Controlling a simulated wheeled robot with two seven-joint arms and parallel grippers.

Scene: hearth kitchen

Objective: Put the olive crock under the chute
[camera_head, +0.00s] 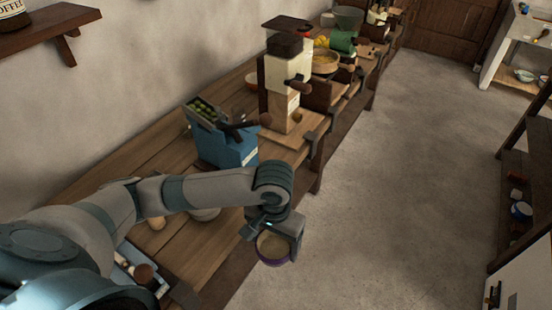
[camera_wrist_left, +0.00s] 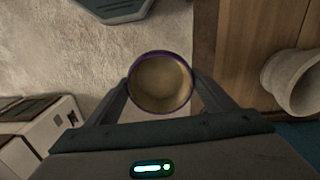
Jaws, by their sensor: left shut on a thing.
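My left gripper (camera_head: 272,236) is shut on a small round crock (camera_head: 273,249) with a purple outside and a tan inside. The left wrist view looks straight down into this crock (camera_wrist_left: 161,82), which looks empty, with a finger on each side. It is held upright over the floor, just off the bench's front edge. A blue machine (camera_head: 228,152) with a tray of green olives (camera_head: 203,110) on top stands on the bench beyond my arm. Its chute cannot be made out clearly. My right gripper is not in view.
The wooden bench (camera_head: 120,160) runs along the wall. A cream grinder (camera_head: 287,72) with a dark hopper stands past the blue machine. A pale bowl (camera_head: 205,214) is partly hidden behind my arm. The floor (camera_head: 400,180) to the right is clear.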

